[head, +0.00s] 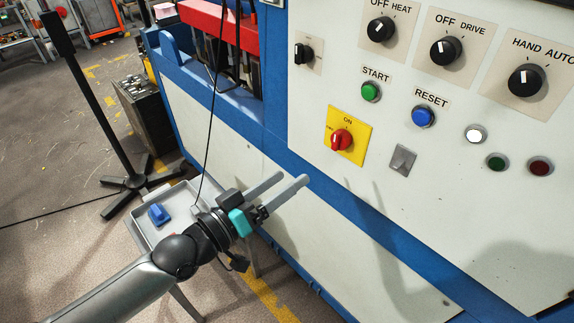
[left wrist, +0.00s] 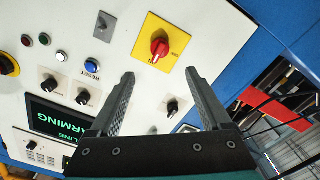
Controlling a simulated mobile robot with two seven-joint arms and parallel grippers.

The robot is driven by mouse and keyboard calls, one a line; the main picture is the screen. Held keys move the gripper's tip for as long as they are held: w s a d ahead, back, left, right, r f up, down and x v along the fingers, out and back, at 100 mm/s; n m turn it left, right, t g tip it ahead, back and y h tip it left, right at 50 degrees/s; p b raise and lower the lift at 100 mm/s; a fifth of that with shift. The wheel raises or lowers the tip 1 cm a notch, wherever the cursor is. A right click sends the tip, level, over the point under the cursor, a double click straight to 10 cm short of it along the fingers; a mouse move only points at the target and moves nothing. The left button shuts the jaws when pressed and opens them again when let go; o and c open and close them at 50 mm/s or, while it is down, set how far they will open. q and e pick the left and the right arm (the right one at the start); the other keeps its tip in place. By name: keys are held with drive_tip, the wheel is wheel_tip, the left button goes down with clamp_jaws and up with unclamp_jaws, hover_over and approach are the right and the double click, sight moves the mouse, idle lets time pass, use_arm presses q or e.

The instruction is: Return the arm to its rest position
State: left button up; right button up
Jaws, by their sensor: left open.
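My left gripper (head: 287,186) is open and empty in the head view, held in front of the lower part of a white and blue machine, below and left of its control panel (head: 447,204). Its two fingers are apart and touch nothing that I can see. In the left wrist view the open fingers (left wrist: 160,95) point toward the panel, with the red rotary switch (left wrist: 159,46) on its yellow plate beyond them. That switch also shows in the head view (head: 341,140). My right gripper is not in view.
A grey tray stand (head: 146,232) with a blue object (head: 158,214) stands behind my left wrist. A black stand (head: 112,150) with a splayed base is at the left. The panel carries a green START button (head: 371,92), a blue RESET button (head: 423,117) and several knobs. Open floor lies left.

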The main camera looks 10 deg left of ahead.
use_arm(q)
drive_tip(key=shift+f, duration=0.1)
drive_tip(key=a+f+g+y, duration=0.1)
drive_tip(key=a+f+y, duration=0.25)
drive_tip(key=f, duration=0.55)
drive_tip(key=a+f+g+y, duration=0.15)
drive_tip(key=a+f, duration=0.25)
drive_tip(key=f, duration=0.6)
drive_tip(key=s+a+f+g+y, duration=0.1)
drive_tip(key=s+a+f+y, duration=0.1)
drive_tip(key=s+f, duration=0.35)
drive_tip(key=s+a+f+g+y, duration=0.1)
drive_tip(key=s+a+f+g, duration=0.1)
drive_tip(key=f, duration=0.7)
drive_tip(key=s+f+g, duration=0.2)
drive_tip(key=s+f, duration=0.3)
drive_tip(key=s, duration=0.4)
drive_tip(key=s+f+m+g+y, duration=0.1)
drive_tip(key=s+f+g, duration=0.2)
drive_tip(key=s+f, duration=0.3)
drive_tip(key=s+d+f+g+y+b, duration=0.1)
drive_tip(key=s+f+g, duration=0.2)
drive_tip(key=s, duration=1.1)
wheel_tip(320, 180, down, 3)
drive_tip(key=shift+f+m, duration=0.15)
drive_tip(key=shift+m, duration=0.25)
drive_tip(key=shift+s+d, duration=0.1)
